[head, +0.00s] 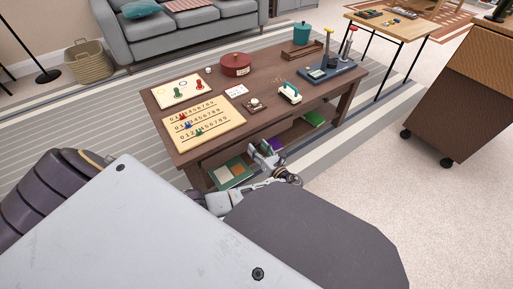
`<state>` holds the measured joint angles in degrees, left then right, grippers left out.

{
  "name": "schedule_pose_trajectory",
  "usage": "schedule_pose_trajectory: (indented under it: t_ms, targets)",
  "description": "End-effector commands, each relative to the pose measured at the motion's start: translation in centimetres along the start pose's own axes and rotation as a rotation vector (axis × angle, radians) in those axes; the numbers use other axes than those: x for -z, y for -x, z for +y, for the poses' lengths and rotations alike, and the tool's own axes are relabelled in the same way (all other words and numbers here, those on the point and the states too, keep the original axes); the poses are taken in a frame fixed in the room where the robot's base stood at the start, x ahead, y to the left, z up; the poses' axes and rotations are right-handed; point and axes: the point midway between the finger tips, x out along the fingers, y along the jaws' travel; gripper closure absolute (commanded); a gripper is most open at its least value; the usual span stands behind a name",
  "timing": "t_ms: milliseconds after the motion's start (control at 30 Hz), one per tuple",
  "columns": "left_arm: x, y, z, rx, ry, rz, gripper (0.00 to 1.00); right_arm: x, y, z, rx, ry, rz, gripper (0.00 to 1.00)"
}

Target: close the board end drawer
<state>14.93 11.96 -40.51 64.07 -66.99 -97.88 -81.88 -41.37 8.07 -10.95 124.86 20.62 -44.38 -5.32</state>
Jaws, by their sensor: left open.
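A dark wooden coffee table (262,107) stands ahead, its long near side facing me. Below the top on the near side is a dark drawer-height band (225,150). I cannot tell a drawer edge there or how far any drawer stands out. My left gripper (262,149) is open and empty, low at the near side of the table, in front of the lower shelf. It hides part of the table front. My right gripper is out of view.
Books (231,173) lie on the lower shelf. The top also holds a red round pot (236,64), a teal-handled item (290,93) and a blue tray (330,74). A grey sofa (185,28) is behind. A wheeled cabinet (455,95) stands right. Carpet at right is clear.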

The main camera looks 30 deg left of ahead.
Motion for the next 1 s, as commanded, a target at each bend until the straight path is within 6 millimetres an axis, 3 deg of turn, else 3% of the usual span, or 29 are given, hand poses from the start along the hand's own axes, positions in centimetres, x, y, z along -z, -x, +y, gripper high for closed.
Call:
schedule_pose_trajectory:
  t_ms: [267,633,1000]
  targets:
    - [-0.01,0.01,0.00,0.000,0.000,0.000,0.51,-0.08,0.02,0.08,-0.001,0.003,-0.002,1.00]
    - [0.00,-0.01,0.01,0.000,0.000,0.000,0.99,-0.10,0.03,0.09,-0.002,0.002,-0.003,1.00]
    - [0.01,-0.26,0.39,-0.001,-0.002,-0.001,1.00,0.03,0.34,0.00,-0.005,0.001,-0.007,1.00]
